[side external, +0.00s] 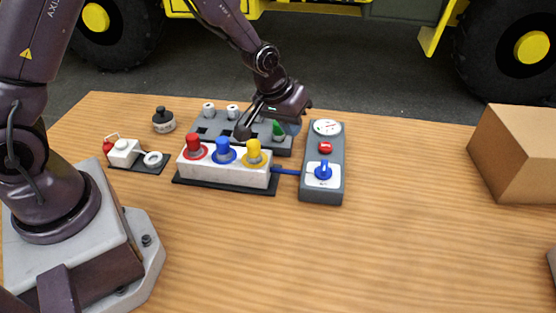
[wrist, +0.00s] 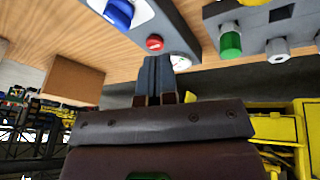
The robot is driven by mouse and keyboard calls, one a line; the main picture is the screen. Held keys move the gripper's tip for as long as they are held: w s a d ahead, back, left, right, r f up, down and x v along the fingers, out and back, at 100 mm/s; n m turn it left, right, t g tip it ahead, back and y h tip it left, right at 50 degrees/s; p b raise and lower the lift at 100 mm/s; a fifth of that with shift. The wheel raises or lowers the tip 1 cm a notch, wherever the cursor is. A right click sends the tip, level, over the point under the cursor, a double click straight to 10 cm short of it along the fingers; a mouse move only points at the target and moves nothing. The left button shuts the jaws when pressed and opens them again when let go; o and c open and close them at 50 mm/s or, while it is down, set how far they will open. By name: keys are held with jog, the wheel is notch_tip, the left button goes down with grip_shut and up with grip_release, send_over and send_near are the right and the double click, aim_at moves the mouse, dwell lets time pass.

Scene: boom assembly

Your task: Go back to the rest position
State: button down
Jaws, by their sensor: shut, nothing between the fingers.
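My gripper (side external: 243,131) is shut and empty. In the side external view it hangs above the grey panel (side external: 222,129) at the back of the work area, beside a green plug (side external: 278,130). In the wrist view its closed fingers (wrist: 155,75) point toward the control box, below its red button (wrist: 154,42). The control box (side external: 309,187) carries a gauge (side external: 327,127), a red button (side external: 325,147) and a blue knob (side external: 323,170). A white block with red (side external: 194,146), blue (side external: 225,150) and yellow (side external: 253,152) knobs stands in front of the panel.
A cardboard box (side external: 519,150) stands at the right of the wooden table (side external: 410,230). A black-topped jar (side external: 163,120) and a small tray (side external: 135,157) with a white bottle are at the left. A yellow vehicle is behind.

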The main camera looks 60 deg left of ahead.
jog(key=s+a+r+m+t, duration=0.1)
jog(key=s+r+m, duration=0.3)
jog(key=s+r, duration=1.7)
jog(key=shift+s+a+r+y, duration=0.3)
jog(key=shift+s+a, duration=0.2)
jog(key=shift+s, duration=0.8)
